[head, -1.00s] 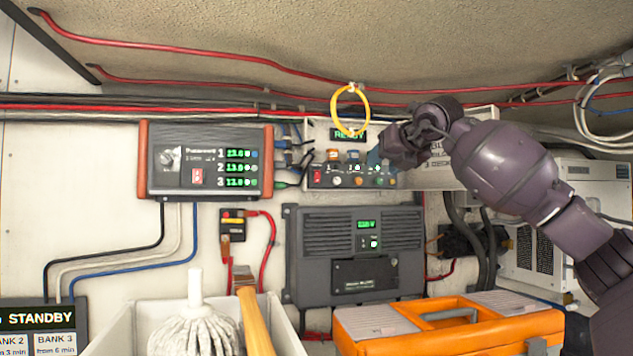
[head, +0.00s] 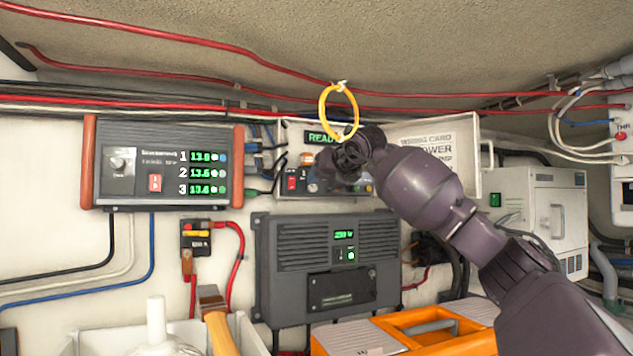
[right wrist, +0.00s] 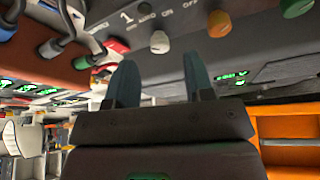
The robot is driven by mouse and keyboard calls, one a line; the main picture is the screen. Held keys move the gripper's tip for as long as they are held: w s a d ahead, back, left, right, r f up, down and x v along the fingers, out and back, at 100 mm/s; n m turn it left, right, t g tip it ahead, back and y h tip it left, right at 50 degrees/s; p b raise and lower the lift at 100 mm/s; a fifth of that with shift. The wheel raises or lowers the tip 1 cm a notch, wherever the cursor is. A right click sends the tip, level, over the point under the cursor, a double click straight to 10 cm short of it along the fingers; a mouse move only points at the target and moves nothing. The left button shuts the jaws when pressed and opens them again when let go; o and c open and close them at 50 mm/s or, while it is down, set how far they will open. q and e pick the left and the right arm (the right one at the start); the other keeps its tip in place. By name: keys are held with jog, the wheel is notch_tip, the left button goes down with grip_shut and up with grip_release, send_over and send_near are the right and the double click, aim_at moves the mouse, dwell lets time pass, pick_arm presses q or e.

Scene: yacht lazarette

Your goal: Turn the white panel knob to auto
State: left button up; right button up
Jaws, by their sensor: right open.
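The white panel knob (right wrist: 159,42) shows in the right wrist view on a dark panel, with small lettering reading ON, AUTO and OFF beside it. My right gripper (right wrist: 161,62) is open, its two teal fingers pointing at the panel, with the white knob just beyond and between the fingertips. I see no contact. In the head view my right gripper (head: 326,170) is in front of the switch panel (head: 283,158) and covers part of its row of controls. The knob's pointer direction is too small to tell. My left gripper is not in view.
A yellow ring (head: 338,112) hangs above my right gripper. Below are a grey charger unit (head: 325,265) and an orange toolbox (head: 450,342).

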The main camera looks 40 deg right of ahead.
aim_at(314, 187)
jog(key=shift+x, duration=1.1)
jog(key=shift+w+d+f+p, duration=0.2)
jog(key=shift+w+p, duration=0.2)
jog(key=shift+w, duration=0.25)
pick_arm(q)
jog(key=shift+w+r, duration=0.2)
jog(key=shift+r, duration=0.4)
pick_arm(e)
grip_shut()
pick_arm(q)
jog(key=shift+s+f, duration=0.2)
